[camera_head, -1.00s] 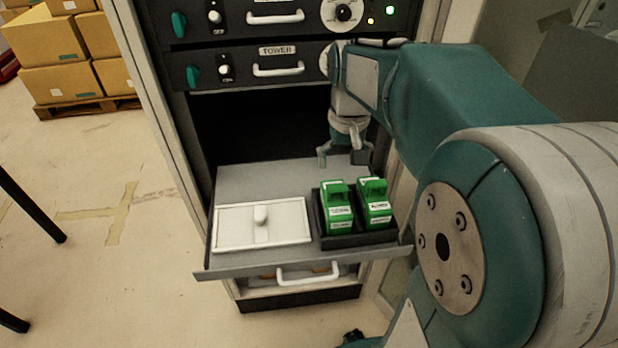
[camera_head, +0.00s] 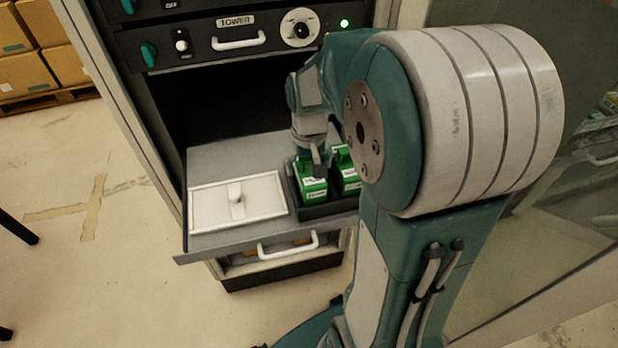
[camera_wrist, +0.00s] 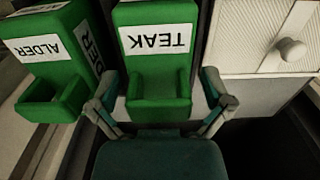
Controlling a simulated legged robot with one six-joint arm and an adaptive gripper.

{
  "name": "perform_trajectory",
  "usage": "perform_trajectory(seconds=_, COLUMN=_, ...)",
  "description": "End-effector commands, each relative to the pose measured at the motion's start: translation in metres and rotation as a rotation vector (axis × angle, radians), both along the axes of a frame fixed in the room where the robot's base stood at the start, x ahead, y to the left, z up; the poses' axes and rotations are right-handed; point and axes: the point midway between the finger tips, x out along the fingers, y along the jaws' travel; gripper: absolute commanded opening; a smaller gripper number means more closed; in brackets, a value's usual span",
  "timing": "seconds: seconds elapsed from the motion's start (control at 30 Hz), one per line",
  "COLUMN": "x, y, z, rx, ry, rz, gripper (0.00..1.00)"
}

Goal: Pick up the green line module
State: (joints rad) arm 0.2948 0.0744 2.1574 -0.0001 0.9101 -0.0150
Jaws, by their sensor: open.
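Two green line modules stand side by side in a black tray (camera_head: 325,211) on the pulled-out shelf. The left module in the head view (camera_head: 313,189) is labelled TEAK in the wrist view (camera_wrist: 157,60). The right module in the head view (camera_head: 347,180) is labelled ALDER in the wrist view (camera_wrist: 48,62). My gripper (camera_wrist: 160,108) is open, with one finger on each side of the TEAK module's handle end. In the head view my gripper (camera_head: 309,165) is over the back of that module, and the fingers are partly hidden. I cannot tell whether they touch it.
A white lidded box (camera_head: 212,205) with a knob lies left of the tray on the grey shelf (camera_head: 190,242). A cabinet panel marked TOWER (camera_head: 215,35) is above, with a dark opening under it. Cardboard boxes (camera_head: 40,50) stand far left.

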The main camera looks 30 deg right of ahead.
Motion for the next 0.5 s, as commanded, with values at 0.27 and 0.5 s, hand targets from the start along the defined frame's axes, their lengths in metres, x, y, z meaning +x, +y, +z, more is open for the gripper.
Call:
perform_trajectory(seconds=0.27, x=0.0002, y=-0.0001, z=0.0, rx=0.0, ry=-0.001, rz=0.0, gripper=0.64)
perform_trajectory(seconds=0.5, x=0.0002, y=-0.0001, z=0.0, rx=0.0, ry=0.0, rz=0.0, gripper=0.13)
